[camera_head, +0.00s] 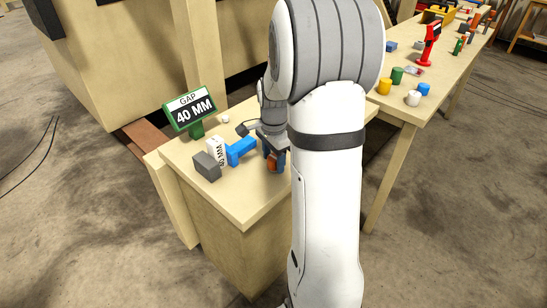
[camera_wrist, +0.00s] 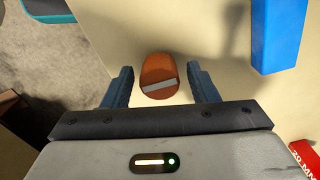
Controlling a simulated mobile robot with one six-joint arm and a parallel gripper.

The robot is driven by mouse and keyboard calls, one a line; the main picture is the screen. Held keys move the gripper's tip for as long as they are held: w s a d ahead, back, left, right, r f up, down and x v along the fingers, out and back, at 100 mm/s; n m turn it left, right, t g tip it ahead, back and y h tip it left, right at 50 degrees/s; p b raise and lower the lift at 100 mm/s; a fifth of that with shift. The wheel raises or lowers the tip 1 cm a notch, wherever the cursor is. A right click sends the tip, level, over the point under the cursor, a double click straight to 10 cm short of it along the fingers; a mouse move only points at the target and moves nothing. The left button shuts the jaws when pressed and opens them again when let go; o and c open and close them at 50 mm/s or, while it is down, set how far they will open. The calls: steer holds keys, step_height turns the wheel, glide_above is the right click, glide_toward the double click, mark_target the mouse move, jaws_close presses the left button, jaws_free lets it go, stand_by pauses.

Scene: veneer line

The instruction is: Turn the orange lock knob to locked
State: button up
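The orange lock knob (camera_wrist: 157,68) shows in the wrist view on the pale tabletop, with a light grey bar across it that tilts slightly up to the right. My gripper (camera_wrist: 160,72) is open, with one dark blue finger on each side of the knob and a visible gap on both sides. In the head view the knob (camera_head: 271,166) shows as a small orange patch below my gripper (camera_head: 274,157), near the bench's right side. My arm hides part of that area. No locked or unlocked marking is legible.
Left of my gripper on the bench (camera_head: 240,207) are a blue T-shaped piece (camera_head: 240,151), a white lettered block (camera_head: 215,151) and a grey block (camera_head: 207,167). A green "GAP 40 MM" sign (camera_head: 190,113) stands behind. A red lettered block (camera_wrist: 306,155) shows at the wrist view's lower right.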

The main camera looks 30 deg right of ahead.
mark_target(272, 158)
steer(key=shift+o, duration=0.3)
steer(key=shift+r, duration=3.9)
steer(key=shift+s+a+r, duration=0.15)
steer(key=shift+a, duration=0.1)
steer(key=s+a+n+t, duration=0.1)
steer(key=s+a+n, duration=0.6)
steer(key=s+n, duration=0.1)
steer(key=s+a+r+n+t, duration=0.1)
steer(key=s+a+n, duration=0.5)
steer(key=s+n, duration=0.2)
steer(key=shift+s+a+r+n+t, duration=0.3)
steer(key=shift+s+a+n, duration=0.1)
steer(key=shift+s, duration=0.85)
